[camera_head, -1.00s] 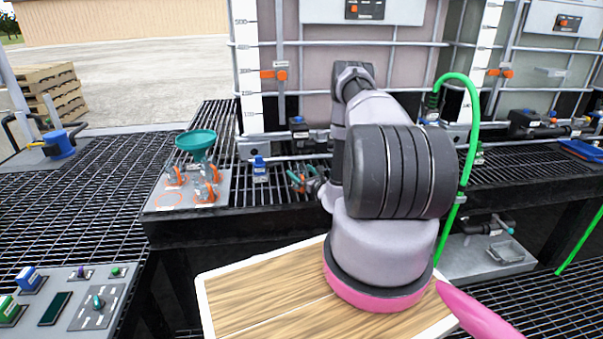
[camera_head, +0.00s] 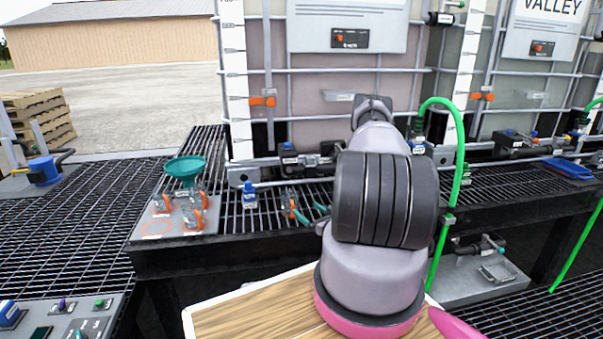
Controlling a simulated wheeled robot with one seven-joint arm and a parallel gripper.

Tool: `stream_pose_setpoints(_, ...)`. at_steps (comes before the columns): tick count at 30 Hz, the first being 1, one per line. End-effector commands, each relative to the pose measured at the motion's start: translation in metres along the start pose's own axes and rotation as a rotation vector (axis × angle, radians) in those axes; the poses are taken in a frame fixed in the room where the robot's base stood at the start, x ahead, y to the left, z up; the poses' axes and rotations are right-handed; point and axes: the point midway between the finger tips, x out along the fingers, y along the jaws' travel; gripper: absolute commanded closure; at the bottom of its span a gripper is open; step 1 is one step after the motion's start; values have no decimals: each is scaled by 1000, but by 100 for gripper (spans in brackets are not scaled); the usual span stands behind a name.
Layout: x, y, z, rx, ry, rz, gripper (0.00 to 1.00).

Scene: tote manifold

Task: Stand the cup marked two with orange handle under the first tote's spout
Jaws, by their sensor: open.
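Several small clear cups with orange handles (camera_head: 194,215) stand on a grey plate (camera_head: 187,233) at the left of the black grating bench. Their marks are too small to read, so I cannot tell which is marked two. The first tote (camera_head: 322,105), with a white gauge strip at its left edge, stands behind the bench. Its dark outlet valve and spout (camera_head: 315,160) are low at its front, partly behind my arm. Small clear items with teal and orange parts (camera_head: 291,205) are on the grating below the spout. My gripper is hidden behind my raised arm.
A teal funnel (camera_head: 185,168) stands over the cup plate. A blue-capped bottle (camera_head: 249,194) stands between plate and spout. A green hose (camera_head: 459,160) hangs right of my arm. A blue tray (camera_head: 568,168) lies at far right. An orange ring on the plate is bare.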

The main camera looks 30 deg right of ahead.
Motion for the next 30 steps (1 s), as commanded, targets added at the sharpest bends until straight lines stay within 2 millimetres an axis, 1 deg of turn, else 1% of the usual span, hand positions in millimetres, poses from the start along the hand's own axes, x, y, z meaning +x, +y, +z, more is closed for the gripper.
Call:
stream_pose_setpoints(2, 0, 1, 2, -1, -2, 5, 0)
stream_pose_setpoints(4, 6, 4, 12, -7, -13, 32, 0)
stream_pose_setpoints(5, 10, 7, 19, -12, -22, 53, 0)
stream_pose_setpoints(7, 22, 18, 46, -29, -50, 130, 0)
stream_pose_setpoints(8, 29, 25, 60, -39, -65, 174, 0)
stream_pose_setpoints(9, 37, 36, 83, -56, -86, 241, 0)
stream_pose_setpoints(11, 46, 57, 119, -88, -115, 356, 0)
stream_pose_setpoints(12, 50, 73, 143, -113, -132, 438, 0)
stream_pose_setpoints(14, 52, 96, 177, -154, -152, 556, 0)
stream_pose_setpoints(15, 51, 112, 198, -184, -161, 635, 0)
stream_pose_setpoints(16, 50, 124, 213, -209, -167, 692, 0)
stream_pose_setpoints(18, 41, 151, 246, -273, -175, 823, 0)
stream_pose_setpoints(20, 31, 173, 271, -335, -176, 930, 0)
stream_pose_setpoints(21, 23, 187, 286, -379, -174, 1000, 0)
stream_pose_setpoints(23, 8, 206, 307, -453, -169, 1098, 0)
stream_pose_setpoints(24, -2, 217, 320, -506, -162, 1160, 0)
stream_pose_setpoints(27, -31, 242, 346, -648, -138, 1301, 0)
stream_pose_setpoints(30, -62, 259, 367, -808, -104, 1419, 0)
